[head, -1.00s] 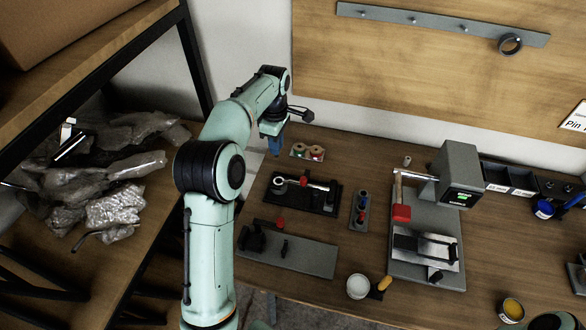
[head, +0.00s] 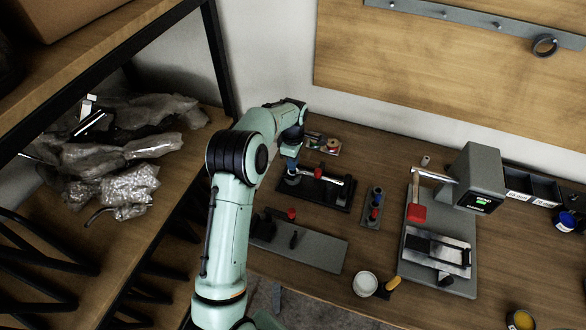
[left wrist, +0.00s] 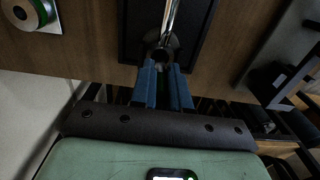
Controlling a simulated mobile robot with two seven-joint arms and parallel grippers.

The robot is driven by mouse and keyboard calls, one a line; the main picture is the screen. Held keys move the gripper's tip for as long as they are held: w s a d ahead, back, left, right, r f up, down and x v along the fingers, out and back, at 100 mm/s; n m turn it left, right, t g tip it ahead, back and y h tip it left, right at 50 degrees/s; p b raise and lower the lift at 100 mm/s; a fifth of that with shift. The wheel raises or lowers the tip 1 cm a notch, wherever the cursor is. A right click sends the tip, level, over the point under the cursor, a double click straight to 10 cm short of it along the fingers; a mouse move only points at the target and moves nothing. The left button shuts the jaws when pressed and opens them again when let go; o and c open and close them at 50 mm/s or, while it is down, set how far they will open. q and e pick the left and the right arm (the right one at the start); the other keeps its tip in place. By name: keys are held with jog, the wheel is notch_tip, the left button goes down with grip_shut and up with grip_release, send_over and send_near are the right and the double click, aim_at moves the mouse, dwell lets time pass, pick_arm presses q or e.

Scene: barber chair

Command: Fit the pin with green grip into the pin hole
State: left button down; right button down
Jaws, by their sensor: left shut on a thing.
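My left gripper (head: 291,169) is low over the left end of a black fixture (head: 325,196) on the bench. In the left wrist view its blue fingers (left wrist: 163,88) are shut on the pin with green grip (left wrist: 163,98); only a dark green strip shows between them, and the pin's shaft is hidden. A ring-shaped end with a dark hole (left wrist: 160,55), on a silver rod (left wrist: 170,17), lies just beyond the fingertips. This looks like the pin hole. I cannot tell whether the pin is inside it. My right gripper is not in view.
A grey block with blue and red pins (head: 371,214) stands right of the fixture. A grey plate (head: 318,247) lies in front, and a board with spools (head: 333,149) behind. A grey press (head: 480,165) stands farther right. Shelving (head: 222,60) is close left of my arm.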

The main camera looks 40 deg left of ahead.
pick_arm(q)
notch_tip(320, 180, down, 4)
jog(key=shift+r, duration=0.25)
jog(key=shift+s+d+f, duration=0.15)
jog(key=shift+s+f, duration=0.25)
jog(key=c, duration=1.2)
grip_release()
jog(key=shift+f, duration=0.1)
jog(key=shift+o, duration=0.5)
jog(key=shift+w, duration=0.1)
jog(key=shift+f, duration=0.1)
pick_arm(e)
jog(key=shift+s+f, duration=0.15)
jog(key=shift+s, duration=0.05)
pick_arm(q)
jog(key=r, duration=1.2)
jog(key=shift+w+r+p, duration=0.2)
jog(key=shift+w+p, duration=0.1)
jog(key=shift+p, duration=0.05)
jog(key=shift+r, duration=0.1)
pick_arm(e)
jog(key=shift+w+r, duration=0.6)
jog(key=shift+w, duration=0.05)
